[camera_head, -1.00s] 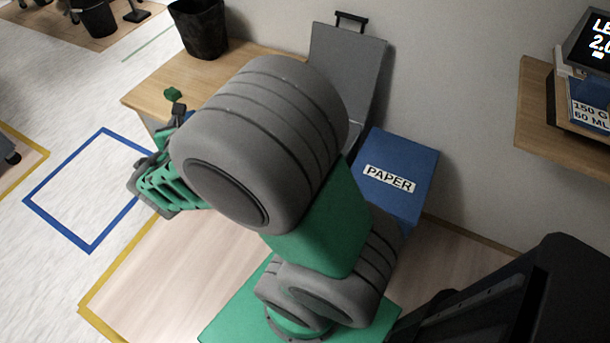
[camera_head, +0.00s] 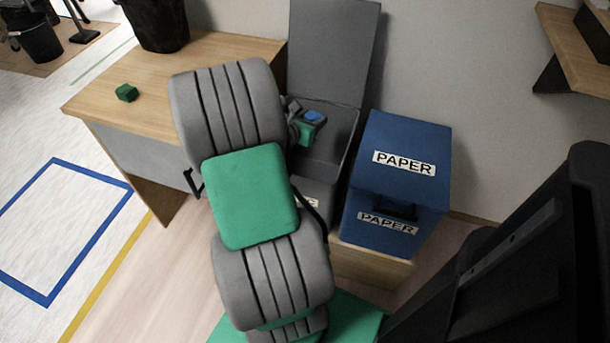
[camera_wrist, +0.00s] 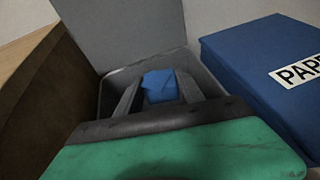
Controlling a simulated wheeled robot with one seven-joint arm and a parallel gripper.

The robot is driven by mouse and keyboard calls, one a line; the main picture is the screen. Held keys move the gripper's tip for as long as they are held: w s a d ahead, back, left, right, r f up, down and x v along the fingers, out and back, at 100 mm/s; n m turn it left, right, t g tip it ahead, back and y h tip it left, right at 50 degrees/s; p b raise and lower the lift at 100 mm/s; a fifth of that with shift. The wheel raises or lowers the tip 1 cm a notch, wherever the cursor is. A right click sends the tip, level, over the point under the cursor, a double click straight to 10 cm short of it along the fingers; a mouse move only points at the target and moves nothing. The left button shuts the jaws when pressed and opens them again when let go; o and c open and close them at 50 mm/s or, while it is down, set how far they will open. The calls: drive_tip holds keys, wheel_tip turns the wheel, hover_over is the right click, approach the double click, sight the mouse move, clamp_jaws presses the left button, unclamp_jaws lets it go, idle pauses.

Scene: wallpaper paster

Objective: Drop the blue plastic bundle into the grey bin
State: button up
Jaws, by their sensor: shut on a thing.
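The blue plastic bundle (camera_wrist: 160,86) is between the two fingers of my gripper (camera_wrist: 158,92) in the wrist view. My gripper is shut on it. In the head view the bundle (camera_head: 314,117) shows as a small blue patch at the end of my gripper (camera_head: 309,122), over the opening of the grey bin (camera_head: 345,140). The bin stands with its lid (camera_head: 333,50) raised against the wall. In the wrist view the bin's rim (camera_wrist: 199,68) surrounds the bundle from behind. My arm hides part of the bin's front and left side.
A blue PAPER box (camera_head: 405,150) with a shut lid stands right beside the bin. A wooden desk (camera_head: 215,60) stands to the left, with a green block (camera_head: 126,92) and a black bin (camera_head: 158,22) on it. A wall shelf (camera_head: 560,50) is at upper right.

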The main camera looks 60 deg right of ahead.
wheel_tip(320, 180, down, 5)
drive_tip(key=b, duration=0.5)
drive_tip(key=shift+s+f+b, duration=0.1)
drive_tip(key=shift+f+b, duration=0.05)
drive_tip(key=shift+b, duration=0.25)
drive_tip(key=o, duration=1.4)
drive_tip(key=p+v, duration=0.2)
drive_tip(key=v, duration=0.5)
drive_tip(key=shift+a+r+p, duration=0.25)
drive_tip(key=shift+a+p, duration=0.05)
drive_tip(key=shift+p, duration=0.1)
